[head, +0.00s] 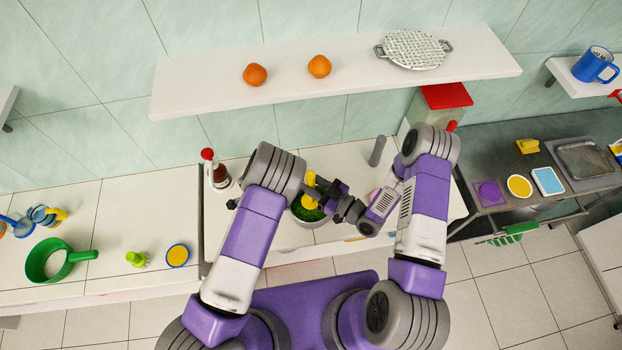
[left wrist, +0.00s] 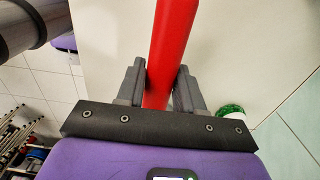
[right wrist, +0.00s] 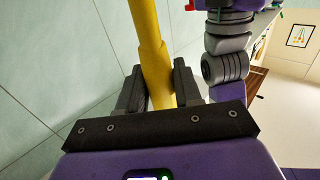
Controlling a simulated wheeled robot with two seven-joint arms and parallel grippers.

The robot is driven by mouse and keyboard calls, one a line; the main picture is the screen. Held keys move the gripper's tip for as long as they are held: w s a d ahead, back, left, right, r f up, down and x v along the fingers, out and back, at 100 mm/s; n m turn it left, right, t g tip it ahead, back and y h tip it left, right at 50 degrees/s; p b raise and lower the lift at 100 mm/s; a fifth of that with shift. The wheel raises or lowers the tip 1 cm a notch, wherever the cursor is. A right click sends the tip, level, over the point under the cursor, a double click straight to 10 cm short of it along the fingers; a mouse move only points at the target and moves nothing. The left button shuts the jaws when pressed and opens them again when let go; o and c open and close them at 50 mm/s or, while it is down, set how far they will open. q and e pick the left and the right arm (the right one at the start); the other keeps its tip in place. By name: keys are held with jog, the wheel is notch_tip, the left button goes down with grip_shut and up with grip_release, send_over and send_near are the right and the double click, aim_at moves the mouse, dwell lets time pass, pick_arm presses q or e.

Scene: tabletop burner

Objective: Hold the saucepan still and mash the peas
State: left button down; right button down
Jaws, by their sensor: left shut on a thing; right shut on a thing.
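The saucepan (head: 306,223) stands on the white counter, partly hidden by my arms, with green peas (head: 300,212) inside. The yellow masher (head: 310,180) stands roughly upright in it; its lower end is hidden. My right gripper (right wrist: 160,88) is shut on the yellow masher handle (right wrist: 148,35), which runs between its fingers in the right wrist view. My left gripper (left wrist: 160,88) is shut on a red handle (left wrist: 173,35) in the left wrist view, apparently the saucepan's. In the head view that grip is hidden among the arm links.
A red-capped bottle (head: 220,177) stands left of my left arm, and a grey cylinder (head: 377,151) behind the wrists. A green pan (head: 48,262) sits on the left counter. My wrists are close together.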

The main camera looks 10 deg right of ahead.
jog(key=shift+f, duration=3.55)
jog(key=shift+s, duration=0.15)
